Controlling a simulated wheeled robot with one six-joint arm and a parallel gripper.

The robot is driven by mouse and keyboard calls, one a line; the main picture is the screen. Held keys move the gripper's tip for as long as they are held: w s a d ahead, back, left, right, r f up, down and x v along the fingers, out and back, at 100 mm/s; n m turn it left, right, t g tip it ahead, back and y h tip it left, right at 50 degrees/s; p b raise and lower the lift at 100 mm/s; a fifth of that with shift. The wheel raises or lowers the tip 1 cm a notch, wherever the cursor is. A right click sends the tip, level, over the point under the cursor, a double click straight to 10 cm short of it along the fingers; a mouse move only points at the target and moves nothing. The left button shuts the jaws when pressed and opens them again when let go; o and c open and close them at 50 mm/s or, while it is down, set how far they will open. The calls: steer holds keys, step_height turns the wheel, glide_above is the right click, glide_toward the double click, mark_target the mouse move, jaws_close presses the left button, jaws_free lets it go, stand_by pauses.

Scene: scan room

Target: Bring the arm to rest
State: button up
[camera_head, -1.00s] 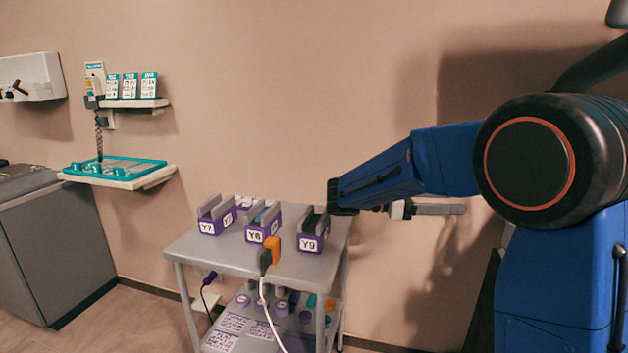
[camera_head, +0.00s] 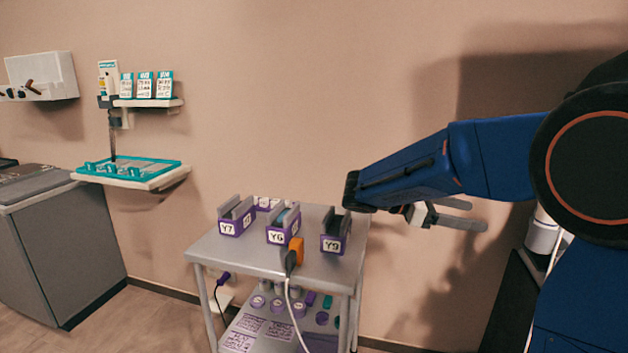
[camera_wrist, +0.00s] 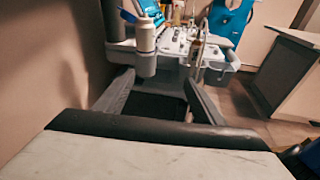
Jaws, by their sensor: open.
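My blue arm reaches in from the right in the head view. My gripper (camera_head: 458,214) is in the air to the right of the grey cart, pointing right, with its two fingers apart and nothing between them. In the wrist view my gripper (camera_wrist: 157,92) also shows, its dark fingers spread apart and empty. Beyond the fingers stands a white bottle (camera_wrist: 146,38) in a grey holder, too far away to be held.
A grey cart (camera_head: 215,249) bears purple holders labelled Y7 (camera_head: 233,225), Y6 (camera_head: 278,235) and Y9 (camera_head: 331,244), and an orange plug (camera_head: 296,248). A wall shelf with a teal tray (camera_head: 150,163) is at left. A counter (camera_wrist: 299,38) stands right in the wrist view.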

steer(key=s+d+f+m+y, duration=0.2)
steer(key=s+f+m+y, duration=0.15)
steer(key=s, duration=0.45)
steer(key=s+d+f+m+y, duration=0.15)
steer(key=s+f+y, duration=0.25)
steer(key=s, duration=0.4)
steer(key=s+a+f+m+t+y, duration=0.6)
steer(key=s+a+f+m+y, duration=0.1)
steer(key=s+a+m, duration=0.3)
steer(key=shift+s+f+m+y, duration=0.4)
steer(key=shift+s+y, duration=0.1)
steer(key=shift+y, duration=0.15)
